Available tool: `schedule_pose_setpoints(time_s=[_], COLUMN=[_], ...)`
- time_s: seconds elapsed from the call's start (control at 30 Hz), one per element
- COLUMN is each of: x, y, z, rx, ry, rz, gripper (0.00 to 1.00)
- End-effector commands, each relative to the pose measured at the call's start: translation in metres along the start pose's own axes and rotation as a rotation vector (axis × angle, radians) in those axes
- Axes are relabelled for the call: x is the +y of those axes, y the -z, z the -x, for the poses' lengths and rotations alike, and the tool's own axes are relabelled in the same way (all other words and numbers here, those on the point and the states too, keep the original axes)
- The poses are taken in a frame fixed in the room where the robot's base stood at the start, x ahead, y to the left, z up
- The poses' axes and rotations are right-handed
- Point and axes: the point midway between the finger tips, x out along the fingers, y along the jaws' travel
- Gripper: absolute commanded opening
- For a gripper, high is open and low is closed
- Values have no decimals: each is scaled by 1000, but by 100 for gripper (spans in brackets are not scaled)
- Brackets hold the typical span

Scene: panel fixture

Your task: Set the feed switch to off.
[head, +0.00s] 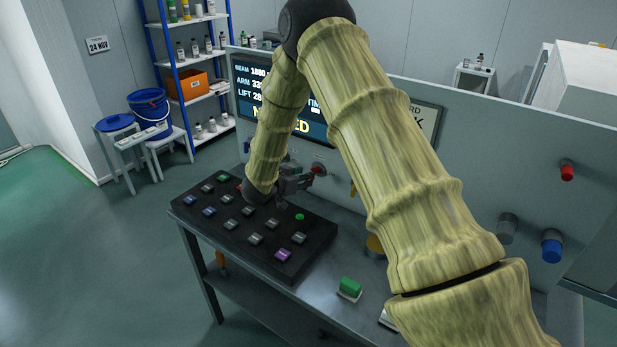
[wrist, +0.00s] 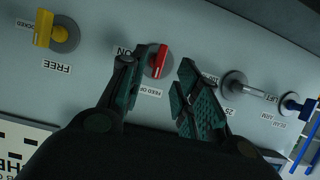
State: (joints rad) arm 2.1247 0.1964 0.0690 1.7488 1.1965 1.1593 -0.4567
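The feed switch (wrist: 157,62) is a red bar handle on a round grey base, set on the pale panel. In the wrist view, where labels appear upside down, an ON label (wrist: 124,51) is at its upper left and a FEED OFF label (wrist: 148,91) is below it. The handle is slightly slanted in that view. My gripper (wrist: 158,70) is open, with one dark green finger on each side of the switch; I cannot tell whether either touches it. In the head view my gripper (head: 300,183) is at the panel beside the red switch (head: 319,169), partly hidden by my arm.
In the wrist view, a yellow lever (wrist: 43,30) is left of the switch; a grey knob (wrist: 234,84) and blue knob (wrist: 290,103) are right. A button console (head: 238,224) lies below my gripper in the head view. A green block (head: 349,286) sits on the bench.

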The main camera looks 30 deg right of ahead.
Motion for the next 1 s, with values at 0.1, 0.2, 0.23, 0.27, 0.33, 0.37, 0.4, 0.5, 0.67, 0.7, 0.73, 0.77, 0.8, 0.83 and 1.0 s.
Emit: schedule_pose_setpoints(time_s=[0.1, 0.2, 0.23, 0.27, 0.33, 0.37, 0.4, 0.5, 0.67, 0.7, 0.73, 0.77, 0.8, 0.83, 1.0], x=[0, 0, 0, 0, 0, 0, 0, 0, 1, 1, 1, 1, 1, 1, 0], y=[0, 0, -1, -1, 0, 0, 0, -1, -1, -1, -1, -1, -1, -1, -1], z=[23, 39, 43, 47, 55, 58, 61, 66, 68, 68, 68, 68, 68, 68, 68], rx=[0, -1, -1, -1, 0, 0, 0, -1, -2, -2, -2, -2, -1, -1, -1], ry=[1, 1, 0, 0, 0, 0, 0, 0, -1, -1, -1, -1, -1, -1, -1], rz=[1, 1, 1, 1, 0, 0, 0, 1, 1, 1, 1, 1, 1, 1, 1], gripper=[32, 32, 32, 32, 32, 32, 32, 32, 32, 32, 32, 32, 32, 32, 32])
